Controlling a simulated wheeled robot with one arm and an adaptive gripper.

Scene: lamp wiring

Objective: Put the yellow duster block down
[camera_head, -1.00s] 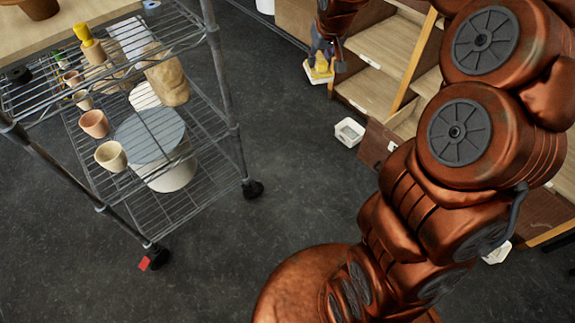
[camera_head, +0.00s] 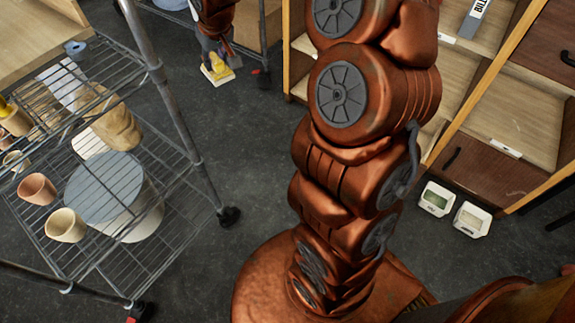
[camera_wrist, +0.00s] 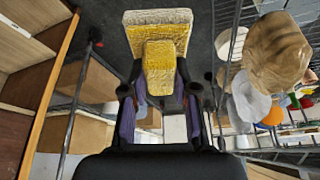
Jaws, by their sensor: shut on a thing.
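The yellow duster block (camera_head: 217,70) hangs from my gripper (camera_head: 214,46) at the top of the head view, above the dark floor. In the wrist view, its wide cream-and-yellow pad (camera_wrist: 158,18) lies beyond a smaller yellow block-shaped part (camera_wrist: 158,68). This smaller part sits between the dark fingers of my gripper (camera_wrist: 159,88), which are shut on it. The block appears apart from the floor, the cart and the shelves. The exact finger contact is partly hidden.
A wire cart (camera_head: 150,70) with cups, a bucket (camera_head: 105,190) and a tan bag (camera_head: 117,127) stands left. Wooden shelves (camera_head: 520,95) stand right. Two white devices (camera_head: 436,199) (camera_head: 471,219) sit on the floor by them. Dark floor (camera_head: 180,275) between is clear.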

